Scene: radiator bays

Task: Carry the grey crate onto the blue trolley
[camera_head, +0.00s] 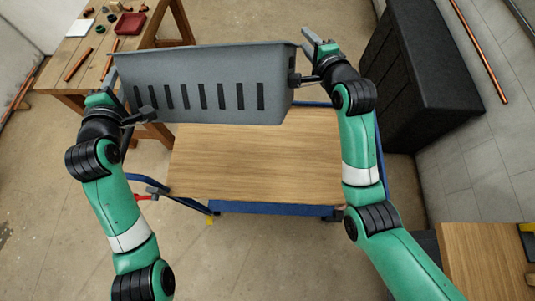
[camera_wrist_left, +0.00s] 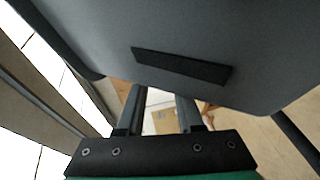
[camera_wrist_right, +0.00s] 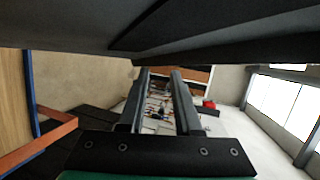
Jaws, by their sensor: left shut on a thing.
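The grey crate (camera_head: 205,75), a slotted tub, is in the air in the head view, tilted with its right end higher. It overlaps the far part of the blue trolley (camera_head: 255,165), whose bare wooden top has a blue frame. My left gripper (camera_head: 108,90) is shut on the crate's left end; the crate's grey wall (camera_wrist_left: 220,40) fills the top of the left wrist view. My right gripper (camera_head: 318,45) is at the crate's right end, its fingers apart in the right wrist view (camera_wrist_right: 160,75). Whether they grip the rim is hidden.
A wooden workbench (camera_head: 90,55) with a red tray (camera_head: 131,23) stands at back left. A large black box (camera_head: 420,65) stands right of the trolley. Another wooden top (camera_head: 480,260) is at front right. Open floor lies at front left.

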